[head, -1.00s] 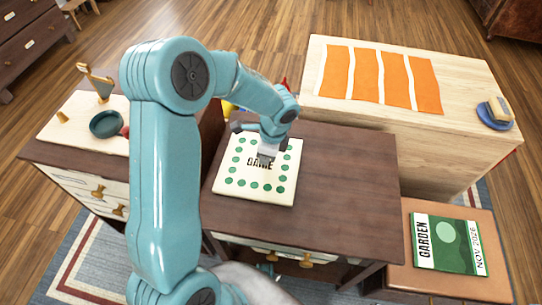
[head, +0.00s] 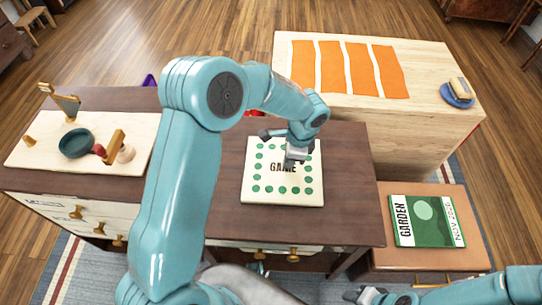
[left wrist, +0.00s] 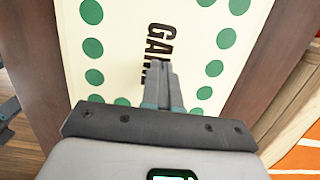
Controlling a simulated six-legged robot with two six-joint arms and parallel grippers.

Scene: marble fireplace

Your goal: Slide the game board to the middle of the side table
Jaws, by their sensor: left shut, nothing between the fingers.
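The cream game board (head: 283,192), with green dots round its edge and GAME printed in its middle, lies flat on the dark brown side table (head: 350,210). Bare tabletop shows on its right and in front. My left gripper (head: 297,156) is over the board, shut and empty, its tips at or just above the surface beside the lettering. The left wrist view shows the closed fingers (left wrist: 162,85) over the board (left wrist: 195,45), covering part of the word. I cannot tell if they touch. My right gripper (head: 366,295) is low at the bottom right, its jaws unclear.
A pale wooden table (head: 440,75) with orange strips (head: 350,68) stands behind right. A brown stool (head: 380,262) with a GARDEN magazine (head: 428,222) is on the right. A cabinet (head: 30,185) with a cream board and small items is left. My left arm hides the table's left part.

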